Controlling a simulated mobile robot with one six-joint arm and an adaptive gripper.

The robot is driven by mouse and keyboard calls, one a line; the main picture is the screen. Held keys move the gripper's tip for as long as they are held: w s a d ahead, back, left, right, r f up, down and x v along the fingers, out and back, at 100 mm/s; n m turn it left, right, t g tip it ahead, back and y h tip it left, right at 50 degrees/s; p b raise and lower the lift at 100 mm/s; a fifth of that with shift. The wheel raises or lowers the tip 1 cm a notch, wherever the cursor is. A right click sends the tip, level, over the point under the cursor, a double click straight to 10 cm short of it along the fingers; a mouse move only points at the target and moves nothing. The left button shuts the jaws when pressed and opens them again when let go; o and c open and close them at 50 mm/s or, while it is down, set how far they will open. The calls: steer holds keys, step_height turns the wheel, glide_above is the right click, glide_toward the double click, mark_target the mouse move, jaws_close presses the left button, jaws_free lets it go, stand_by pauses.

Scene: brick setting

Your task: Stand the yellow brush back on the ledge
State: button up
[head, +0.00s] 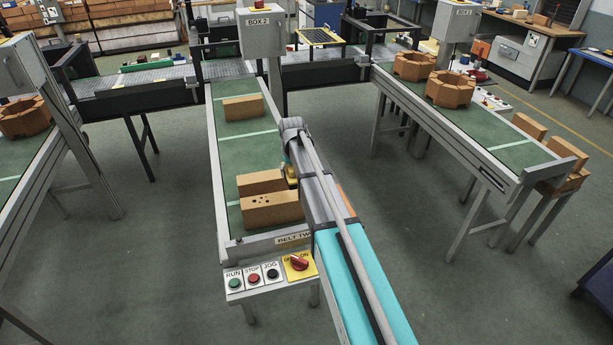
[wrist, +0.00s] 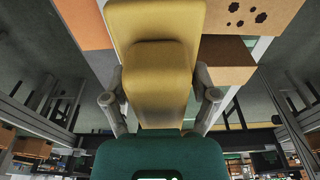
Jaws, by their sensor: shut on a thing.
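The yellow brush (wrist: 155,80) fills the upper middle of the wrist view, between the two grey fingers of my gripper (wrist: 160,97). My gripper is shut on it. In the head view, a small yellow patch of the brush (head: 290,172) shows at the left side of my arm's end, over the right side of the middle green belt. My arm hides most of the gripper and brush there. I cannot tell from these views which edge is the ledge, or whether the brush touches anything below it.
On the middle belt (head: 236,150), a brick with holes (head: 272,210) and a plain brick (head: 262,183) lie close left of my gripper. Another brick (head: 243,107) lies farther back. A button panel (head: 262,276) is at the front end. A grey box (head: 262,33) stands behind.

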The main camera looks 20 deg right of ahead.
steer(key=shift+f+b, duration=1.85)
steer(key=shift+f, duration=0.4)
steer(key=shift+s, duration=0.1)
